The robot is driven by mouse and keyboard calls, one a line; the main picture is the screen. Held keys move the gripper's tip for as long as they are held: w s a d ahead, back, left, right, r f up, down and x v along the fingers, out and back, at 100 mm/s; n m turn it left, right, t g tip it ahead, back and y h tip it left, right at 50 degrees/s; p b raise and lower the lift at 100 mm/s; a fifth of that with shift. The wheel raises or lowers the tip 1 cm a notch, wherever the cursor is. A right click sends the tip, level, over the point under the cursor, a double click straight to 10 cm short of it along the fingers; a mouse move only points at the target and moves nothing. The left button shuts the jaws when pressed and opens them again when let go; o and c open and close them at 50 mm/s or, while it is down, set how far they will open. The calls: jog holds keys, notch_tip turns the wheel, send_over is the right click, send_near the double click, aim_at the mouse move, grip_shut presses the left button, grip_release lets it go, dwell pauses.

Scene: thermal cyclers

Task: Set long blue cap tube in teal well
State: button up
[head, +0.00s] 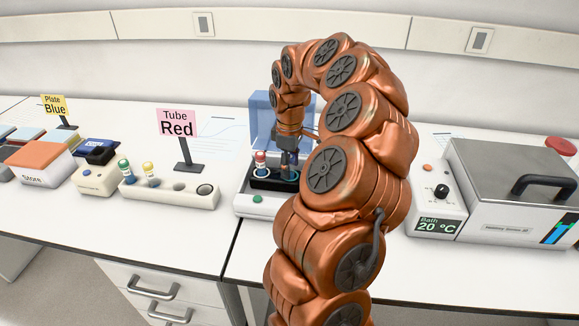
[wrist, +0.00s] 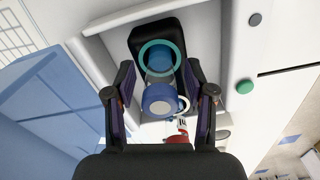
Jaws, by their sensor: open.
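The long blue cap tube (wrist: 163,100) is between the two fingers of my gripper (wrist: 159,82) in the wrist view, cap toward the camera. The fingers are apart, with a gap on each side of the cap. The teal well (wrist: 142,68) is a ring on the black block, just beyond the cap. The tube's blue lower part shows inside this ring; its depth there cannot be told. In the head view my gripper (head: 289,150) points down over the black block (head: 262,184), with the blue tube below it, partly hidden.
A red-capped tube (head: 260,158) stands in the same block, left of my gripper. The cycler's blue lid (head: 263,108) stands open behind. A white rack (head: 190,199) with green- and yellow-capped tubes is at left, and a bath (head: 510,185) at right.

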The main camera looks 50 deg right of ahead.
notch_tip(320, 180, up, 12)
jog(key=shift+f+b, duration=0.25)
jog(key=shift+b, duration=0.1)
jog(key=shift+a, duration=0.25)
jog(key=s+a+r, duration=0.1)
jog(key=s+a, duration=0.2)
jog(key=a, duration=0.8)
jog(key=s+a, duration=0.2)
jog(key=a, duration=0.9)
jog(key=s+a+f+m+g, duration=0.1)
jog(key=s+a+f, duration=0.3)
jog(key=s, duration=0.5)
jog(key=s+a+f+m, duration=0.3)
jog(key=s+a, duration=0.3)
jog(key=s, duration=0.4)
jog(key=shift+f+g, duration=0.4)
jog(key=shift+f, duration=0.3)
